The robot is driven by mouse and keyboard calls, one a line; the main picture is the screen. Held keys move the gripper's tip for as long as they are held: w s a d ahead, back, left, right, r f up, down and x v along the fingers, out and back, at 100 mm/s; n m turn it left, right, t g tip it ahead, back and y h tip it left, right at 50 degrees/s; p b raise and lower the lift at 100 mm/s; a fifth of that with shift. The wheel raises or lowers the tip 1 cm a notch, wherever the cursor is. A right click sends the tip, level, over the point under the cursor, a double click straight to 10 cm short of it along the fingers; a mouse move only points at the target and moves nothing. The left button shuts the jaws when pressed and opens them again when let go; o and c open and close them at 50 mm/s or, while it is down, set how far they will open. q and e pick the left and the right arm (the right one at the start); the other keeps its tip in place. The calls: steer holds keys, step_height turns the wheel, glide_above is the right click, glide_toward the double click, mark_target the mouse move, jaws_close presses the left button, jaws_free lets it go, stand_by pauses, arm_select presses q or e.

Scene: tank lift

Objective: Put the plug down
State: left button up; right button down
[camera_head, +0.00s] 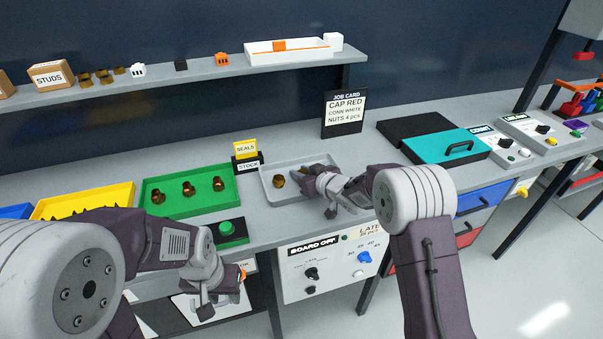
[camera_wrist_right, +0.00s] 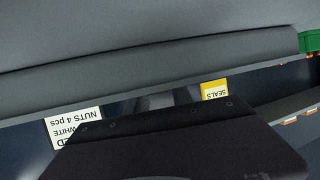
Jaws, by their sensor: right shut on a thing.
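My right gripper (camera_head: 308,180) is low over the grey tray (camera_head: 268,191) and shut on a brass plug (camera_head: 306,171), which is mostly hidden by the gripper. Whether the held plug touches the tray floor cannot be told. Another brass plug (camera_head: 278,181) stands in the tray to the left of the gripper. In the right wrist view my dark gripper body (camera_wrist_right: 180,140) fills the lower part, and the held plug does not show clearly. My left gripper (camera_head: 208,308) hangs in front of the bench; its jaws are too unclear to judge.
A green tray (camera_head: 157,182) with several brass plugs stands left of the grey tray, behind a green button (camera_head: 226,228). A teal lid with a handle (camera_head: 440,150) lies to the right.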

steer(key=c, duration=1.1)
jaws_free()
steer(key=shift+f, duration=0.1)
steer(key=shift+r, duration=0.35)
steer(key=p+v, duration=0.1)
steer(key=v, duration=1.1)
steer(key=shift+f, duration=0.1)
